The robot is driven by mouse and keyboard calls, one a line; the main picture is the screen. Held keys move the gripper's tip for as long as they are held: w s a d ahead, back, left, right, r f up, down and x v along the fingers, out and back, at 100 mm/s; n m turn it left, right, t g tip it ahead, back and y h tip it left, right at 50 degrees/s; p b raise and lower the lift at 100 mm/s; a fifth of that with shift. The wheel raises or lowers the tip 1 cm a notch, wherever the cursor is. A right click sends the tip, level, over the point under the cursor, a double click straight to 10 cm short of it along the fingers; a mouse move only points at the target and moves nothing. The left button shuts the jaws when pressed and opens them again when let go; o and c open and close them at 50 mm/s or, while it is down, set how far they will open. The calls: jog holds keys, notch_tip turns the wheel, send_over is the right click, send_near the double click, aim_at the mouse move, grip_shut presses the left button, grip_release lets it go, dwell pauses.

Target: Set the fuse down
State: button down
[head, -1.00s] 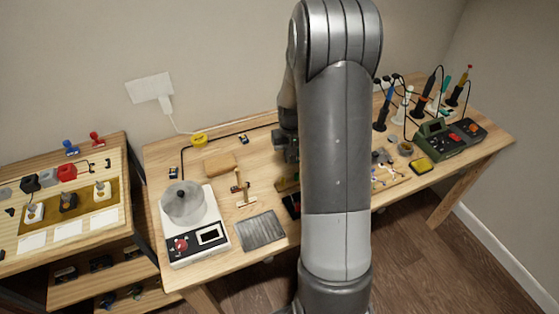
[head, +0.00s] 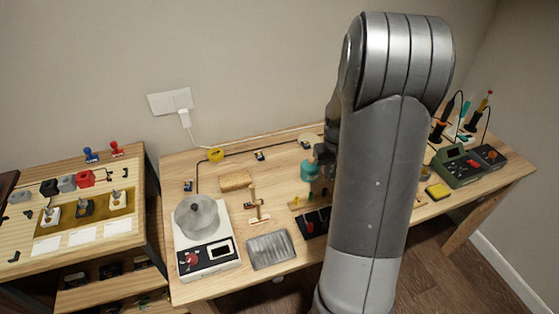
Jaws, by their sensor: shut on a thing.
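My gripper (head: 323,156) shows only in part, as a dark shape at the left edge of my arm, above the back middle of the workbench. It is shut on the fuse. The fuse itself cannot be made out at this size. A teal round thing (head: 310,169) stands just left of and below the gripper in the picture. Whether the two touch cannot be told. My grey arm hides the bench behind it.
The workbench (head: 270,207) holds a scale with a round pan (head: 197,217), a grey ribbed plate (head: 270,250), a wooden block (head: 236,181) and a small wooden stand (head: 257,205). A green device (head: 460,168) stands right. A shelf with switches (head: 85,205) is left.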

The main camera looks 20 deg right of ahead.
jog(key=w+a, duration=0.3)
jog(key=w, duration=1.3)
jog(key=m, duration=0.1)
send_over(238, 152)
notch_tip(238, 152, down, 7)
jog(key=shift+r, duration=0.15)
jog(key=shift+w, duration=0.1)
jog(key=shift+f, duration=2.05)
jog(key=shift+f, duration=0.15)
jog(key=c, duration=1.5)
grip_release()
jog(key=shift+c, duration=0.2)
